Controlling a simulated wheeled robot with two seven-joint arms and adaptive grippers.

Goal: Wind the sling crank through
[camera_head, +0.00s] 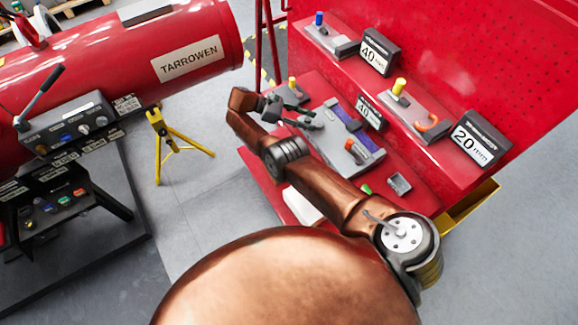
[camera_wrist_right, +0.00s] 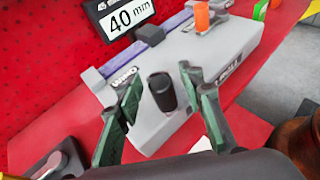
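A grey device (camera_head: 335,150) with a blue-purple strip lies on the red bench; it also shows in the right wrist view (camera_wrist_right: 210,60). A black upright cylindrical handle (camera_wrist_right: 162,92) stands on its near end and looks like the crank's grip. My right gripper (camera_head: 300,112) is at this end of the device. In the right wrist view its green-padded fingers (camera_wrist_right: 158,80) are open, one on each side of the black handle, with gaps visible. An orange knob (camera_wrist_right: 202,15) stands at the device's other end. The crank's arm cannot be made out. My left gripper is out of view.
A 40 mm sign (camera_wrist_right: 125,18) stands behind the device. A higher red shelf holds other grey devices (camera_head: 415,115) and a 20 mm sign (camera_head: 475,143). A small grey block (camera_head: 399,184) lies on the bench. A red tank (camera_head: 120,55) and yellow stand (camera_head: 168,135) are left.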

